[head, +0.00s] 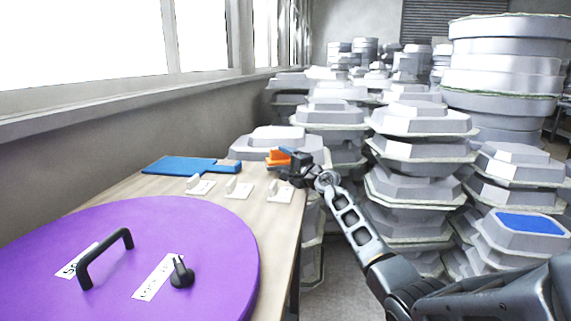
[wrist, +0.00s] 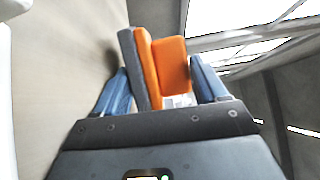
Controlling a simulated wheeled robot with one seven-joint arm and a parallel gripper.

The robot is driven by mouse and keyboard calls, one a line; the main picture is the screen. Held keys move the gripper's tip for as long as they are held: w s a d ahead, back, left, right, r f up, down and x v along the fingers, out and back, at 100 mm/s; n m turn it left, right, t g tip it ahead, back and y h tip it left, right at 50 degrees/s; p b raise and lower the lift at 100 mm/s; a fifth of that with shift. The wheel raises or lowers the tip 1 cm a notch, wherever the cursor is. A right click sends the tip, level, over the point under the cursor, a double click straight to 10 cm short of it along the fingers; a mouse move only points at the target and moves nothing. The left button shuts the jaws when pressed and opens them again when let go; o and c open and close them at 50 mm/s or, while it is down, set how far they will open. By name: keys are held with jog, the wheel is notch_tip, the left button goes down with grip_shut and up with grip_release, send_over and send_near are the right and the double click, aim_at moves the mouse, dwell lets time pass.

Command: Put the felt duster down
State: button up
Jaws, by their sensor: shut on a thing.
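The felt duster (head: 276,159) is an orange block with a dark grey felt face. It is at the far right end of the wooden table (head: 282,222) in the head view. My gripper (head: 288,160) is shut on it. In the wrist view the duster (wrist: 172,66) stands between my two blue-padded fingers, its grey layer on the left side. It appears raised above the tabletop; any contact below it is hidden.
A blue board (head: 180,165) lies at the table's back. Three small pale pieces on white cards (head: 238,189) stand in a row before it. A purple disc (head: 200,235) with a black handle (head: 105,255) fills the near table. Grey mould stacks (head: 418,150) crowd the right.

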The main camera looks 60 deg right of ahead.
jog(key=shift+f, duration=0.3)
jog(key=o, duration=0.7)
jog(key=shift+f, duration=0.15)
jog(key=shift+r+p, duration=0.55)
jog(key=shift+p, duration=0.2)
jog(key=v, duration=1.2)
jog(key=shift+r+b, duration=0.15)
jog(key=shift+b, duration=0.2)
